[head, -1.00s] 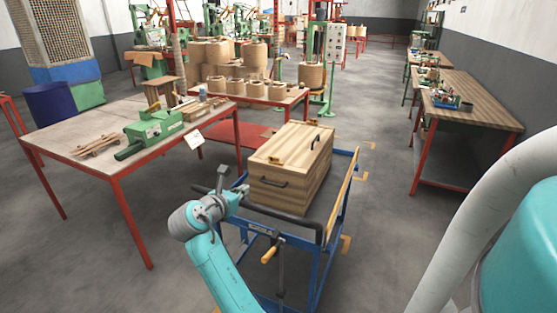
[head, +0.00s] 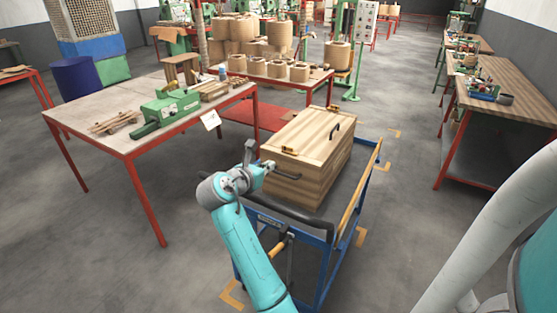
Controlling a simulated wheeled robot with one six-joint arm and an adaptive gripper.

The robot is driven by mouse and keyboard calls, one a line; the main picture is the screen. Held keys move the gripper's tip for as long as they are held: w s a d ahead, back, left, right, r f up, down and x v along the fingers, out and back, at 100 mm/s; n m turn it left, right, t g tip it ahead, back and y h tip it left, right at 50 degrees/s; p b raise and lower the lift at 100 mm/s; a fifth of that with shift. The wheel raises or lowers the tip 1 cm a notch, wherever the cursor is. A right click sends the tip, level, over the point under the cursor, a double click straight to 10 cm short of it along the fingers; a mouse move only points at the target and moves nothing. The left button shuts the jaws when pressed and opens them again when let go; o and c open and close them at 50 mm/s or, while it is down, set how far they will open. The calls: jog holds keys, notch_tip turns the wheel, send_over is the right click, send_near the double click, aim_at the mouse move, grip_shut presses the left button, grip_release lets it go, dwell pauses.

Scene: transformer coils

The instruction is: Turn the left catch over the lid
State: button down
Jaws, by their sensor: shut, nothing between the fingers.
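A wooden box (head: 318,178) with a light wooden lid (head: 306,131) stands on a blue trolley. A small brass catch (head: 288,150) shows at the lid's near edge, and another brass piece (head: 332,109) shows at its far end. Which way the catches are turned is too small to tell. A dark handle (head: 335,130) stands on the lid, and another (head: 286,176) is on the near end face. My gripper (head: 269,166) is shut and empty at the lid's near left corner, beside the near catch. I cannot tell whether it touches the box.
The blue trolley (head: 326,246) has a black push bar (head: 292,214) on the near side, below my gripper. A red-legged table (head: 88,120) with a green vise (head: 170,106) stands to the left. A workbench (head: 506,105) stands at the right. Open floor lies between trolley and workbench.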

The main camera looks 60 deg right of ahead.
aim_at(292, 152)
jog(key=x, duration=0.8)
jog(key=r+x, duration=0.1)
jog(key=x, duration=0.4)
jog(key=shift+d+r, duration=0.1)
jog(key=shift+d, duration=0.1)
jog(key=shift+d, duration=0.15)
jog(key=shift+s+n+t, duration=0.15)
jog(key=shift+n+t, duration=0.25)
